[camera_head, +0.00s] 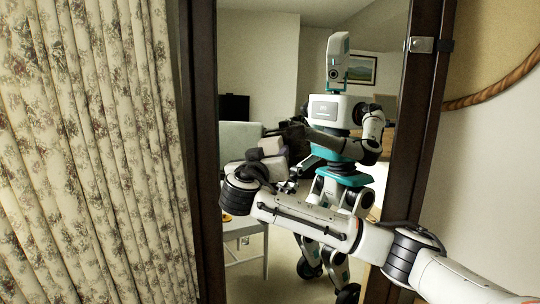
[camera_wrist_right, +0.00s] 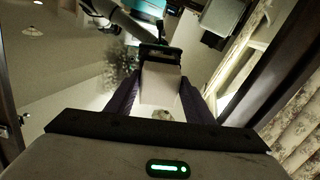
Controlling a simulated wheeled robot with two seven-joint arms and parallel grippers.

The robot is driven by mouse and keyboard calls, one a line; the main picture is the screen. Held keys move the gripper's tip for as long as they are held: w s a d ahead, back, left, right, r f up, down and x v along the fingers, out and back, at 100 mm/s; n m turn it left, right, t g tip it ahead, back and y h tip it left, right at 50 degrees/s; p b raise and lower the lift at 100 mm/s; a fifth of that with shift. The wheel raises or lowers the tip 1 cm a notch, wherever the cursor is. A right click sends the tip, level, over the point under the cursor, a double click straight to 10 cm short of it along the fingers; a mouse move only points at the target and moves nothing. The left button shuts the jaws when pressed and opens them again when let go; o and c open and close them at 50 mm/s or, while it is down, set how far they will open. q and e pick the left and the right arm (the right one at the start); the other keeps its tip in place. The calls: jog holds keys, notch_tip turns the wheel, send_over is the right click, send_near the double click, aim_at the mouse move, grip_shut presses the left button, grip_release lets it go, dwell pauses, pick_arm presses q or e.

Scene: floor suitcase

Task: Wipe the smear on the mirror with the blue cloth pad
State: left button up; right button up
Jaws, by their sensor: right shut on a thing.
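The mirror (camera_head: 228,60) stands upright in a dark frame and shows my own reflection. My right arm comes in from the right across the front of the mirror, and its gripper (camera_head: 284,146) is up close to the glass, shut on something. In the right wrist view, its dark fingers (camera_wrist_right: 160,108) reach towards the glass. The blue cloth pad cannot be made out; the hand and fingers hide it. A dark speckled patch (camera_wrist_right: 122,72) shows left of the fingers in the wrist view; I cannot tell whether it is the smear or a reflection. My left gripper is out of view.
A floral curtain (camera_head: 90,140) hangs close to the mirror's left side. The frame's dark right post (camera_head: 425,110) has a metal fitting (camera_head: 421,45). A rope-like curve (camera_head: 490,95) lies on the wall at right. A chair and a picture show only as reflections.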

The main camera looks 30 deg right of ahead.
jog(key=shift+b+x, duration=0.45)
jog(key=shift+x, duration=0.5)
dwell(0.3)
